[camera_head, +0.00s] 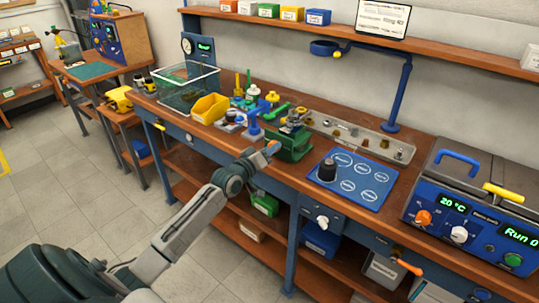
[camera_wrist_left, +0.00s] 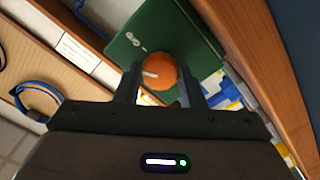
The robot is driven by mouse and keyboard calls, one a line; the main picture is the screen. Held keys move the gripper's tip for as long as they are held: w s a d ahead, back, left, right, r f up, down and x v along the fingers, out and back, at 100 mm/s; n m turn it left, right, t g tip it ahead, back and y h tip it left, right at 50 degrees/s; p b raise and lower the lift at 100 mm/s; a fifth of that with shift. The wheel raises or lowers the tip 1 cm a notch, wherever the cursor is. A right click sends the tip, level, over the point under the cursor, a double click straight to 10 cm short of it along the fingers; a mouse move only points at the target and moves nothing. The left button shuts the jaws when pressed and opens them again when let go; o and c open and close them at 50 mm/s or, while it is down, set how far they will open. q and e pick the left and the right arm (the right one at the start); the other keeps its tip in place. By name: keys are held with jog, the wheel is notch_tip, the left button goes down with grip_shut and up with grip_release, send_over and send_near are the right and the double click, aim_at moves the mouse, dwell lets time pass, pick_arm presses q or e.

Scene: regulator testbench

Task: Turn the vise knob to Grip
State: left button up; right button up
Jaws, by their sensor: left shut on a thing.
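The vise (camera_head: 291,146) is a green body near the bench's front edge in the head view, with a metallic part on top. Its orange knob (camera_wrist_left: 158,72) has a white mark and stands on the green face (camera_wrist_left: 178,27) in the left wrist view. The mark lies on the knob's left half. In the head view the knob (camera_head: 272,147) shows at the gripper's tip. My right gripper is out of view.
A blue mat (camera_head: 382,196) with white circles and a dark cylinder (camera_head: 327,170) lies right of the vise. A metal tray (camera_head: 345,125) lies behind. A yellow bin (camera_head: 211,108) and small parts stand to the left. A blue bath unit (camera_head: 464,222) is far right.

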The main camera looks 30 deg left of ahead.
pick_arm(q)
jog(key=m+b, duration=0.1)
jog(key=m, duration=0.1)
jog(key=shift+f+m+b, duration=0.25)
jog(key=shift+m+b, duration=0.85)
jog(key=shift+m, duration=0.3)
jog(key=shift+r+m+b, duration=0.15)
jog(key=shift+m+b, duration=0.3)
jog(key=shift+m, duration=0.25)
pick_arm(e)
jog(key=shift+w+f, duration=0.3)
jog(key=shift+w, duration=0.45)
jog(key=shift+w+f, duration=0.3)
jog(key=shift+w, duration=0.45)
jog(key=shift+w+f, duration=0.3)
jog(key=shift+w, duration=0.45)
pick_arm(q)
jog(key=o, duration=1)
jog(key=shift+r, duration=0.1)
